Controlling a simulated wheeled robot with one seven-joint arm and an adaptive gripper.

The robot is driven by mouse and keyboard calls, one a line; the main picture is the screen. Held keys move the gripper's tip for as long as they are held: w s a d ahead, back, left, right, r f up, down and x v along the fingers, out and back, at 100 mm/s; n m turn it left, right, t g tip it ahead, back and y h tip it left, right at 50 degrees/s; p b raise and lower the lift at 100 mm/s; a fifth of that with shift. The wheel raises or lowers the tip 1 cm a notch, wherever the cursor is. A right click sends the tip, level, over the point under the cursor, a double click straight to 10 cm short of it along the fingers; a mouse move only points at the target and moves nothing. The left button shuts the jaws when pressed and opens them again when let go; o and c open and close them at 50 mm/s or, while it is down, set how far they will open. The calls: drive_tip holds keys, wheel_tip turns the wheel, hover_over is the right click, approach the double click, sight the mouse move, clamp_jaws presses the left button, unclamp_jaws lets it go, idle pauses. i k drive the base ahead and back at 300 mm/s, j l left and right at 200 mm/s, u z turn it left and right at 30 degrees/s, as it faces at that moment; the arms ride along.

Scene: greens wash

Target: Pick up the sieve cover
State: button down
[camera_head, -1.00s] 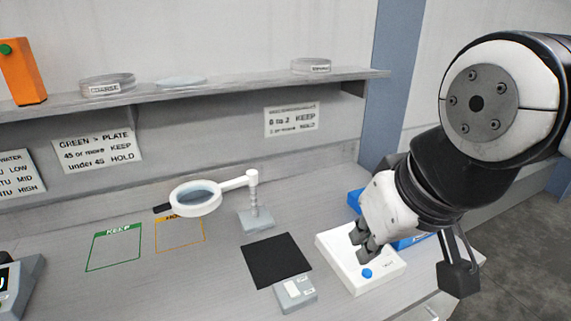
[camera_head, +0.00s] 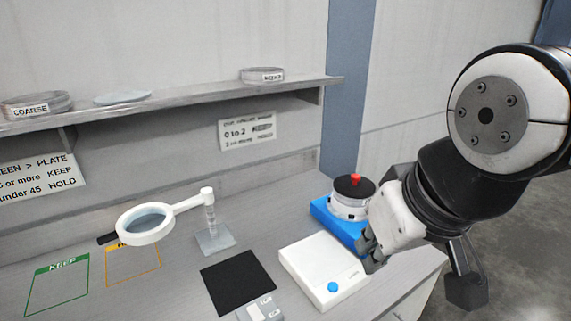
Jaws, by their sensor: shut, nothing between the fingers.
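A round black lid with a red knob (camera_head: 354,187) sits on top of a clear and white round stack (camera_head: 348,206). The stack stands on a blue base (camera_head: 335,226) at the back right of the bench. A flat pale disc (camera_head: 122,98) lies on the shelf between two round sieves. No label shows which of these is the sieve cover. My gripper (camera_head: 372,260) is shut and empty, pointing down. It is in front of the blue base, by the right edge of the white device, and apart from the lid in the picture.
A sieve marked COARSE (camera_head: 37,106) and another labelled sieve (camera_head: 262,76) stand on the shelf (camera_head: 190,100). The white device with a blue button (camera_head: 318,265), a black mat (camera_head: 237,283) and a magnifier (camera_head: 147,223) occupy the bench. The KEEP outline (camera_head: 57,285) is empty.

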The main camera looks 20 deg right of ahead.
sight(355, 187)
drive_tip(key=z, duration=0.5)
drive_tip(key=i+l+u, duration=0.2)
drive_tip(key=l+u, duration=0.15)
drive_tip(key=i+l+u, duration=0.1)
drive_tip(key=l+u, duration=0.25)
drive_tip(key=l, duration=0.25)
drive_tip(key=l+u, duration=0.35)
drive_tip(key=l, duration=0.2)
